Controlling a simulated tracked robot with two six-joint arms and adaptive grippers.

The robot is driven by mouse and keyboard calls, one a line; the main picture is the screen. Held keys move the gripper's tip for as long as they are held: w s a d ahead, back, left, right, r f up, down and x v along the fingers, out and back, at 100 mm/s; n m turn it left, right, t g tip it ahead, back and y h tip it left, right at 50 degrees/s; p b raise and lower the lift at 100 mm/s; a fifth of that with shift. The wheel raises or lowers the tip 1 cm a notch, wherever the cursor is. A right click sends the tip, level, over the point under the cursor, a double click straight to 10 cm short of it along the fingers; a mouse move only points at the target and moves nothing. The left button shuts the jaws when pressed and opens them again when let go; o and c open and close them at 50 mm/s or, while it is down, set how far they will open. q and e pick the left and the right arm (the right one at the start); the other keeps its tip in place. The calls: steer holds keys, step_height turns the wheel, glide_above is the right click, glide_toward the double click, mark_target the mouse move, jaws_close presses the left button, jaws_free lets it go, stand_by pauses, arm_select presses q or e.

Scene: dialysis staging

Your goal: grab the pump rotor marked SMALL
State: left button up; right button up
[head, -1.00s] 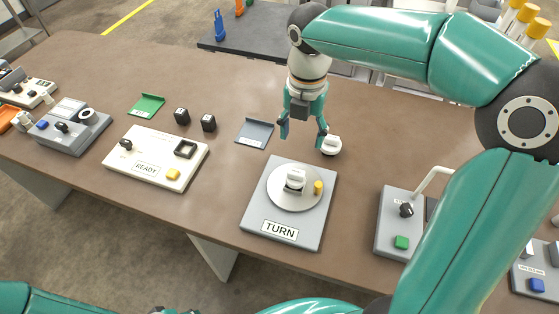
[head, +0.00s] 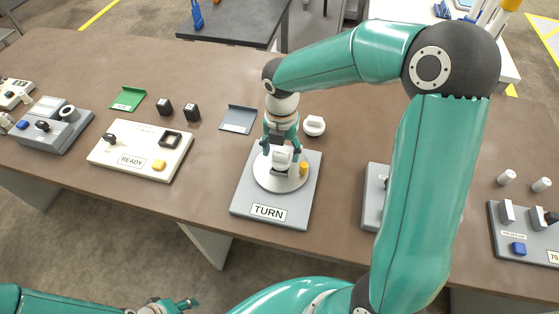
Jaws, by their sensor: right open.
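A white pump rotor (head: 282,158) stands on the round pale disc (head: 266,180) of the grey TURN base (head: 245,196). A second white rotor (head: 314,126) stands on the table behind and to the right of the base. I cannot read a size mark on either. My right gripper (head: 281,149) points down over the disc, open, with its fingers on either side of the first rotor. I cannot tell whether they touch it. My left gripper (head: 168,304) is at the bottom edge, away from the table, and its jaws are unclear.
A yellow peg (head: 304,168) stands on the disc, close to the right finger. A grey device (head: 373,187) is partly hidden behind my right arm.

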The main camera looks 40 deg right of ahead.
mark_target(281, 154)
step_height(281, 154, down, 4)
steer(key=shift+w+d+r, duration=0.1)
steer(key=shift+w+r, duration=0.05)
steer(key=shift+r, duration=0.1)
steer(key=c, duration=1)
steer(key=shift+r, duration=0.2)
